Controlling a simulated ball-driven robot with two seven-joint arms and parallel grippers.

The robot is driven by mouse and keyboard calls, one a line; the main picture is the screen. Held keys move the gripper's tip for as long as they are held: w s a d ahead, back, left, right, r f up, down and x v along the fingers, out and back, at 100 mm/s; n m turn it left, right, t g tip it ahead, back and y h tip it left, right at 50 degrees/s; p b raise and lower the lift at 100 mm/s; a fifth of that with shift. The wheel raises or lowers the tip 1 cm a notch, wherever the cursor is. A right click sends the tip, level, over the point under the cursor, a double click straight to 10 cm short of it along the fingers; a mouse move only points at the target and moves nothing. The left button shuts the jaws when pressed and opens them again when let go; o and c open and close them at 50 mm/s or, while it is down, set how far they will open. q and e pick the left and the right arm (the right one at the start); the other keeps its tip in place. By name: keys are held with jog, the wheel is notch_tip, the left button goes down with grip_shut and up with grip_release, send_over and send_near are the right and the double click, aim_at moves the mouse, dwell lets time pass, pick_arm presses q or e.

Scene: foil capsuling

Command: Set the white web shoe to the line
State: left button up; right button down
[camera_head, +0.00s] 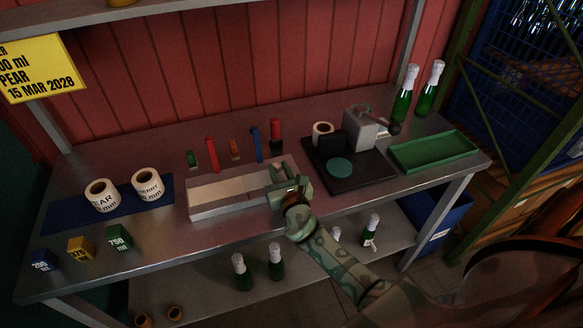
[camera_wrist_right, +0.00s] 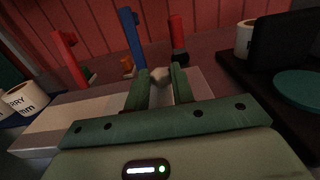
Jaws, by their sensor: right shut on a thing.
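My right gripper (camera_head: 280,176) is over the right end of a long pale block (camera_head: 215,203) at the middle of the bench. In the right wrist view its green fingers (camera_wrist_right: 160,82) are closed around a small pale, rounded knob (camera_wrist_right: 160,75). This knob appears to be the white web shoe; its lower part is hidden by the fingers. I cannot make out the line in either view. My left gripper is not in view.
Coloured upright pieces, including a blue one (camera_head: 257,144) and a red one (camera_head: 276,132), stand behind the block. A dark machine base (camera_head: 360,178) and green tray (camera_head: 432,152) are to the right. White label rolls (camera_head: 101,195) stand left.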

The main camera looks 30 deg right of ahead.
jog(key=c, duration=1.6)
grip_release()
jog(key=shift+a, duration=0.15)
jog(key=o, duration=0.4)
jog(key=shift+a, duration=0.15)
jog(key=shift+o, duration=0.2)
jog(key=shift+s, duration=0.15)
jog(key=v, duration=1.6)
